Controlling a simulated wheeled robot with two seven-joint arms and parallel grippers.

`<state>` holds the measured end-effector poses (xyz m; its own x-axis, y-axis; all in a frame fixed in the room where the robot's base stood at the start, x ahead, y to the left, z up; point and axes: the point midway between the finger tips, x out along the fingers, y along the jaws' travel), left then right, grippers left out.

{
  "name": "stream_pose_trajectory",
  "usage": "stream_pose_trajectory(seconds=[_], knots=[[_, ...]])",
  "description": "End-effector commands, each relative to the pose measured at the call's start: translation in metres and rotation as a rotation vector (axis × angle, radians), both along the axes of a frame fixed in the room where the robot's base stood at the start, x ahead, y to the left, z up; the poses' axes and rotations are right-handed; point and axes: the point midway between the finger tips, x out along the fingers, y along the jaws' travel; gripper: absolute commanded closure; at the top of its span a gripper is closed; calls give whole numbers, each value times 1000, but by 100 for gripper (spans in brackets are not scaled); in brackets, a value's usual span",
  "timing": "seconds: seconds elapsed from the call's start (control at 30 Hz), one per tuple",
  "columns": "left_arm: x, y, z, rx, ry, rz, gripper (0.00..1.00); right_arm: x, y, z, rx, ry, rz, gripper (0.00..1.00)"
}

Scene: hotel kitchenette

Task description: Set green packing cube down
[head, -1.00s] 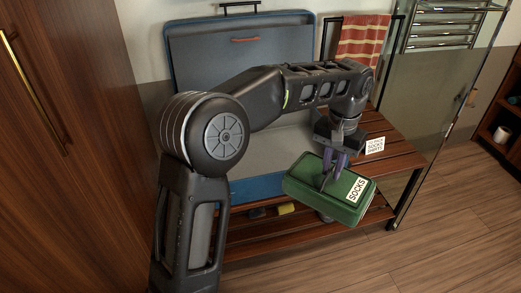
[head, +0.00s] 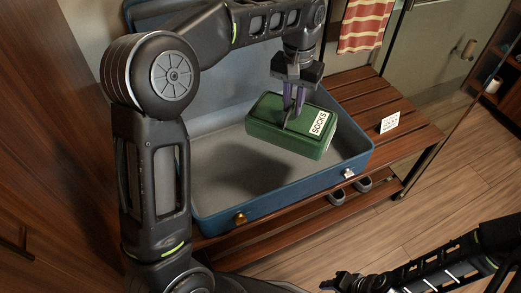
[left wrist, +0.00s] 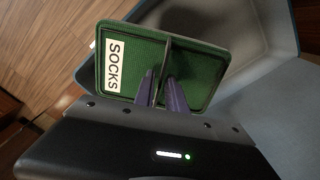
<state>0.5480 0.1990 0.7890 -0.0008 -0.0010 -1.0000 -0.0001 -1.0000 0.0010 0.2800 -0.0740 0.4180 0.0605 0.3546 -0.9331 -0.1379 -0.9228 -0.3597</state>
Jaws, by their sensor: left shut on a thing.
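The green packing cube (head: 280,137) has a white label reading SOCKS. My left gripper (head: 293,108) points down and is shut on the cube's top, at its handle strap. The cube hangs slightly tilted over the right part of the open blue suitcase (head: 283,207), with a shadow on the grey lining below. In the left wrist view the cube (left wrist: 205,72) sits between the purple fingers of the left gripper (left wrist: 160,90), with the suitcase lining behind it. My right gripper (head: 343,283) is at the bottom edge, low and away from the suitcase; its jaws are unclear.
The suitcase lies on a slatted wooden bench (head: 365,95). A small white card (head: 389,122) stands on the bench to the right. Dark slippers (head: 350,192) lie under it. A red striped towel (head: 365,25) hangs behind. A wooden cabinet (head: 50,130) is at the left.

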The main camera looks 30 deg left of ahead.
Motion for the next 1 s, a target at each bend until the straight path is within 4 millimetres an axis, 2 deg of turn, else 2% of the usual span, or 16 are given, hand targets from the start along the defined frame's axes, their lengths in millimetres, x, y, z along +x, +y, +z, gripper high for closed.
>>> stream_pose_trajectory(seconds=[0.33, 0.47, 0.57, 0.67, 0.8, 0.9, 1.0], knots=[[0, 1, 1, 0, -1, -2, 100, 0, 0, 1, 0, 0, 0, 64], [-2, 14, -1, 3, 0, -30, 100, 0, 0, 11, 0, 0, 0, 64], [-6, 35, -5, 6, 2, -87, 100, 0, 0, 26, 0, 0, 0, 64], [-18, 66, -13, 8, 5, -178, 100, 0, 0, 47, 0, 0, 0, 64], [-46, 114, -29, 9, 9, -341, 100, 0, 1, 79, 1, 0, -1, 64], [-72, 143, -40, 7, 9, -462, 100, 0, 1, 100, 1, 0, -1, 64], [-97, 162, -49, 3, 5, -565, 100, 0, 1, 115, 1, 1, -2, 64]])
